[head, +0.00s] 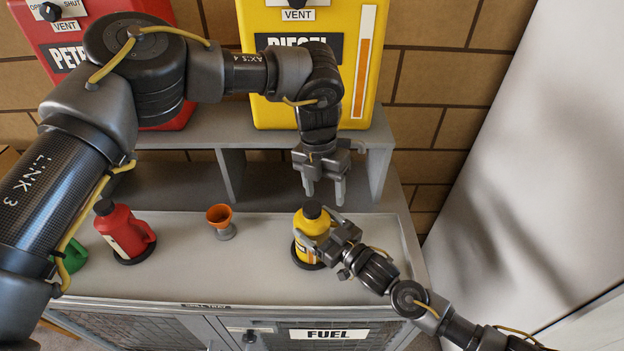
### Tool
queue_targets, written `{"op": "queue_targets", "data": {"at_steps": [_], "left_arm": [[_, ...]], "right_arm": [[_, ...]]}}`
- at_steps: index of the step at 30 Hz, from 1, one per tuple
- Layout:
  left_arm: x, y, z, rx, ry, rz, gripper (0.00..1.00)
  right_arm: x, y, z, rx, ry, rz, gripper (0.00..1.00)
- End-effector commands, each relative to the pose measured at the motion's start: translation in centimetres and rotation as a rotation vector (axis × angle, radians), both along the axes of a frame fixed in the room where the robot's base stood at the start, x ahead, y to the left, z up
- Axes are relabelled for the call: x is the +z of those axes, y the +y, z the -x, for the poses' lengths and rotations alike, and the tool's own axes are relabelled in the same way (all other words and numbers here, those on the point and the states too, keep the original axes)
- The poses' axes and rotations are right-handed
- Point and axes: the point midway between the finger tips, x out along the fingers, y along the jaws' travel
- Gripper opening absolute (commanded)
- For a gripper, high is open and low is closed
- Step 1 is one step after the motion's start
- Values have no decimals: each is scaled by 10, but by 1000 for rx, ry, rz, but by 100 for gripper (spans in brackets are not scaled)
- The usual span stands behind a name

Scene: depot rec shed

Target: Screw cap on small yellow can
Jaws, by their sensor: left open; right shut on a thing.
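The small yellow can (308,222) stands upright on a dark round base on the grey bench, right of centre. A black cap (312,209) sits on top of its neck; I cannot tell how tight it is. My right gripper (320,231) is shut on the yellow can, one finger on each side of its body, reaching in from the lower right. My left gripper (325,197) is open and empty. It points down just above and behind the cap, apart from it.
A red can (124,230) with a black cap and an orange funnel (220,217) on a grey stand are to the left. A green can (75,255) is partly hidden by my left arm. A grey shelf (270,140) carries the red and yellow tanks (385,40). The bench (180,280) has clear room in front.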

Motion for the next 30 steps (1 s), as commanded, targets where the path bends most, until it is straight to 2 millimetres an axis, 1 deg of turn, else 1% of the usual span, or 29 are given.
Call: {"op": "queue_targets", "data": {"at_steps": [3, 20, 21, 27, 30], "left_arm": [[2, 2, -1, 306, 22, -38, 59], [13, 15, -8, 1802, 88, -177, 59], [14, 17, -8, 1910, 90, -181, 59], [14, 24, -12, 2394, 96, -190, 59], [14, 26, -13, 2580, 103, -186, 59]], "right_arm": [[-1, 0, 0, 1, 2, 1, 20], [-1, 0, 0, 1, 1, 0, 20], [-1, 0, 0, 1, 1, 0, 20], [-1, 0, 0, 1, 1, 0, 20], [-1, 0, 0, 1, 1, 0, 20]]}}
